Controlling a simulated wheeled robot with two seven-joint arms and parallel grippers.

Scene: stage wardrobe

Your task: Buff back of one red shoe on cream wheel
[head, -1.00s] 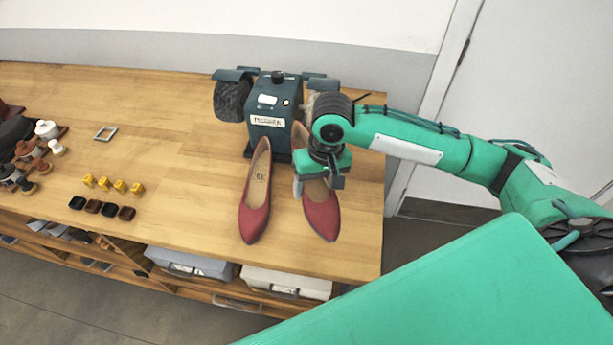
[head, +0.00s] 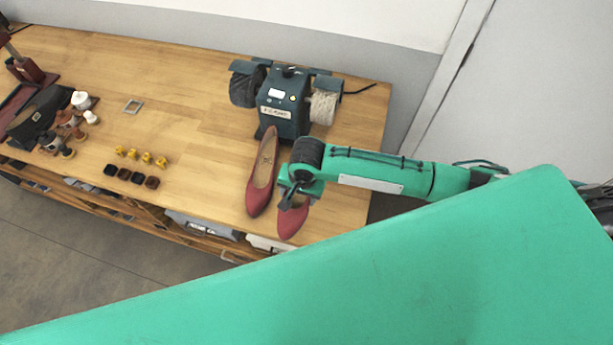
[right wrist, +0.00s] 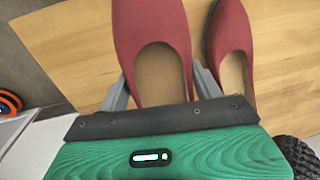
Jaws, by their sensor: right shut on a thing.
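A red shoe (head: 291,220) is held in my right gripper (head: 294,198), near the table's front edge with its toe pointing to the front. The gripper hides its back part in the head view. In the right wrist view the same shoe (right wrist: 153,22) lies between the two grey fingers, one on each side. Whether it touches the table I cannot tell. The other red shoe (head: 262,182) stands on the table just left of it. The cream wheel (head: 323,107) is on the right side of the dark buffing machine (head: 285,105), clear of the shoe. My left gripper is out of view.
A dark wheel (head: 246,88) is on the machine's left side. The tabletop's middle is clear.

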